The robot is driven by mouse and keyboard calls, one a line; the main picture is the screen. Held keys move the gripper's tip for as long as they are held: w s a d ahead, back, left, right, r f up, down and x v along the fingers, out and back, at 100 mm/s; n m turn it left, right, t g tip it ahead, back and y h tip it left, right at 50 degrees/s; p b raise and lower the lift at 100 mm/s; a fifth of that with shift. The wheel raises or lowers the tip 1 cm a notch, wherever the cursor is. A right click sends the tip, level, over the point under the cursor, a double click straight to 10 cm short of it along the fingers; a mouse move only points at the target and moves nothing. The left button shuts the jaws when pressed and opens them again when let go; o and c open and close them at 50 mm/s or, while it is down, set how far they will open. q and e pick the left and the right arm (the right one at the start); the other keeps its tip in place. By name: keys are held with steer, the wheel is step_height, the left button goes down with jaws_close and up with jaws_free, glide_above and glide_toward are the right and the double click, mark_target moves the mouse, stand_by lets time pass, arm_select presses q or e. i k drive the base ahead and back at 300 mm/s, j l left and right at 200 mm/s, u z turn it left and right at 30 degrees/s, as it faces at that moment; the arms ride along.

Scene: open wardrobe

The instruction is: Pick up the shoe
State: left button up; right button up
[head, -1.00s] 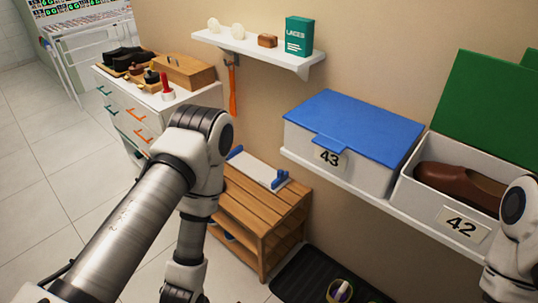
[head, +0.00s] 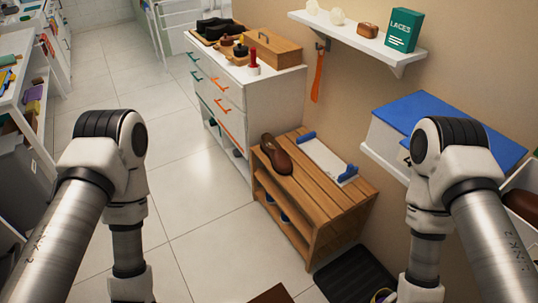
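A brown shoe (head: 277,155) lies on top of the wooden slatted bench (head: 325,185), at its left end. Part of another brown shoe (head: 522,206) shows at the right edge, beyond the blue-lidded box. Dark shoes (head: 220,28) sit on the white drawer cabinet at the back. My two arms come in from the left and the right and bend downward. Both grippers are below the bottom edge of the picture, so I cannot see what they hold or touch.
A white-and-blue tray (head: 328,160) lies beside the shoe on the bench. The blue-lidded box (head: 450,125) and wall shelf (head: 372,45) are at right. The drawer cabinet (head: 265,88) stands behind the bench. A black mat (head: 352,278) lies in front. The tiled floor at left is open.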

mark_target(281, 163)
steer(key=i+j+u, duration=0.15)
steer(key=i, duration=0.55)
steer(key=i+j+u, duration=0.2)
steer(key=i, duration=0.55)
steer(key=i+l, duration=0.1)
steer(key=i, duration=0.5)
steer(key=i+l+u, duration=0.15)
steer(key=i, duration=0.45)
